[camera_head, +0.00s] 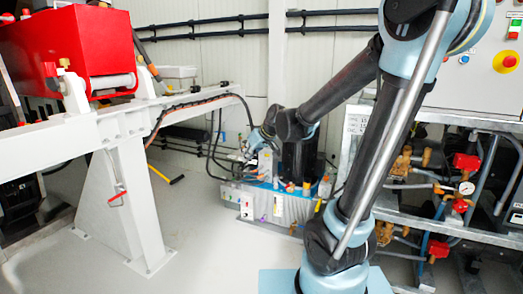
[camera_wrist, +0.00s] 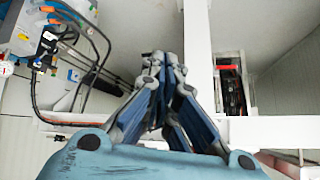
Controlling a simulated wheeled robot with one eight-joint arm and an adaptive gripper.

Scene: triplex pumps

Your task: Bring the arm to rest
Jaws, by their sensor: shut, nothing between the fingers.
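My arm rises at the right of the head view, bends at the top and reaches back down to the left. My gripper (camera_wrist: 162,62) fills the middle of the wrist view. Its fingers are closed together and nothing shows between them. In the head view my gripper (camera_head: 251,150) is small and partly hidden by my wrist. It appears in front of or above the grey-and-blue hydraulic unit (camera_head: 275,203); the exact gap cannot be told.
A white steel frame (camera_head: 122,190) with a red block (camera_head: 68,45) stands at left. A pipe rack with red valves (camera_head: 466,162) and a control panel with a red emergency button (camera_head: 509,61) stand at right. A hose (camera_wrist: 35,98) runs at left in the wrist view. Floor (camera_head: 205,235) is clear centrally.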

